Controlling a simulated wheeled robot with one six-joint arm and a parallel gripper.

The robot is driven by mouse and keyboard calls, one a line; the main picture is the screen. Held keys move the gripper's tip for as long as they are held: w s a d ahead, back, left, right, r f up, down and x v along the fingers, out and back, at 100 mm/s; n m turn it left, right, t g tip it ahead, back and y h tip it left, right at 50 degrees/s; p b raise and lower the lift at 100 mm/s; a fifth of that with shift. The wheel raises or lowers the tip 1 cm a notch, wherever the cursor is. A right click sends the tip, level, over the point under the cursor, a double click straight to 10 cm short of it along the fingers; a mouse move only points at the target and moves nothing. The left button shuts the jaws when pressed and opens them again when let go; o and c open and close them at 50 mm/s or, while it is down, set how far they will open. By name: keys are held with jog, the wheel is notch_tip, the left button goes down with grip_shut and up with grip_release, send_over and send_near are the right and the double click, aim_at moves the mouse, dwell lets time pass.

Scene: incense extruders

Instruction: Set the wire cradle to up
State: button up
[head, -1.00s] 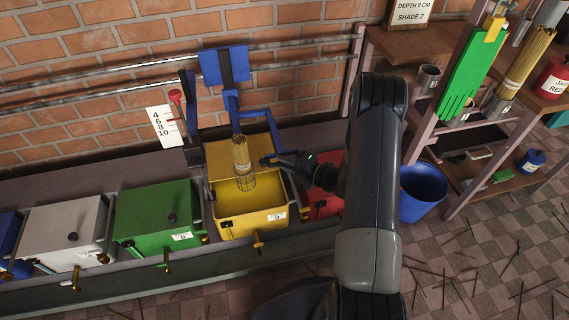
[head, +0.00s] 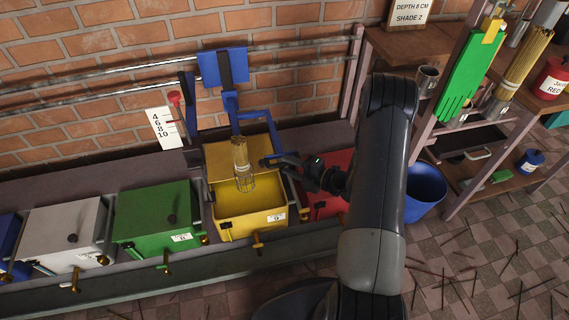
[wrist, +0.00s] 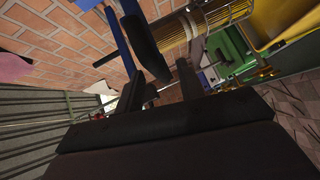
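The wire cradle (head: 245,183) hangs from a blue lever frame (head: 233,105) and holds a bundle of tan sticks (head: 240,153). It hangs over the open yellow bin (head: 238,204), its lower end near the bin's mouth. The cradle with sticks also shows at the top of the wrist view (wrist: 205,18). My gripper (head: 268,160) is just right of the cradle, by the lower end of the frame's right blue bar. In the wrist view my dark fingers (wrist: 161,85) stand apart, with a black grip on a blue bar by their tips; contact is unclear.
A scale card (head: 166,128) with a red pointer (head: 175,98) stands left of the frame. Closed green (head: 155,210) and white (head: 65,230) bins stand left, a red bin (head: 325,205) right. Behind are rails and a brick wall; a blue bucket (head: 424,190) and shelves are right.

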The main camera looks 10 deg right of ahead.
jog(key=v, duration=0.8)
jog(key=shift+p, duration=0.45)
jog(key=shift+s, duration=0.15)
jog(key=b+x, duration=0.1)
jog(key=x, duration=1)
jog(key=shift+f+b, duration=0.2)
jog(key=shift+b, duration=0.2)
jog(key=shift+d+f+b, duration=0.1)
jog(key=shift+f+b, duration=0.2)
jog(key=shift+f, duration=0.1)
jog(key=shift+s, duration=0.15)
